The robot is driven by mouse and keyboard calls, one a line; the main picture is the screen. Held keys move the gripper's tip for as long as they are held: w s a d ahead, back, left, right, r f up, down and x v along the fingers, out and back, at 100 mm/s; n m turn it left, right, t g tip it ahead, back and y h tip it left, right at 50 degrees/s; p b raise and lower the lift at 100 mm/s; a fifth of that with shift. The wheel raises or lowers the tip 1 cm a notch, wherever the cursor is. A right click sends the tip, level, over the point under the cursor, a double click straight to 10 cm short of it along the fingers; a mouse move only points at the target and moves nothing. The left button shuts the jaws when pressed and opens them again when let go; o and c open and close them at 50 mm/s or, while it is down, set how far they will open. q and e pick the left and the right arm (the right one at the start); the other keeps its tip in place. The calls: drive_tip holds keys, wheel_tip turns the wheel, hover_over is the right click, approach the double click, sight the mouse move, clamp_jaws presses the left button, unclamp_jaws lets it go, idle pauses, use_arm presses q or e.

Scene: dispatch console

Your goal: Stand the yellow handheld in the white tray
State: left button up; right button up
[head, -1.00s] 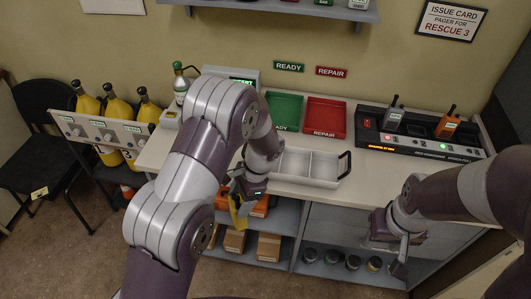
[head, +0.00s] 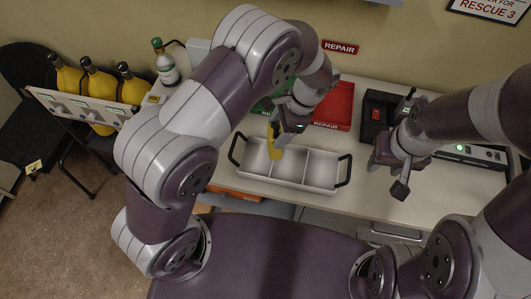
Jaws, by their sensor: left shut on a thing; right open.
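The yellow handheld (head: 273,143) is upright, and my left gripper (head: 284,133) is shut on its upper part. It is over the left part of the white tray (head: 318,169), near the divider between the left and middle compartments. I cannot tell whether its lower end touches the tray floor. The tray lies on the counter, has several compartments and a black handle at each end, and shows no other thing in it. My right gripper (head: 391,178) is open and empty, right of the tray above the counter.
A red REPAIR bin (head: 338,104) and a green bin (head: 262,107) lie behind the tray, partly hidden by my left arm. A charging console (head: 462,152) stands at the right behind my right arm. Yellow cylinders (head: 101,90) stand in a rack at the left.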

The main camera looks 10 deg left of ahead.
use_arm(q)
drive_tip(key=w+a+p+x, duration=0.1)
drive_tip(key=p+x, duration=0.2)
drive_tip(key=x, duration=0.5)
drive_tip(key=shift+a, duration=0.55)
drive_tip(key=o, duration=1.6)
drive_tip(key=shift+p, duration=0.35)
drive_tip(key=shift+o, duration=0.3)
drive_tip(key=shift+s, duration=0.15)
use_arm(e)
drive_tip(key=shift+w+a+r, duration=0.25)
drive_tip(key=shift+w+r, duration=0.35)
drive_tip(key=shift+r, duration=0.25)
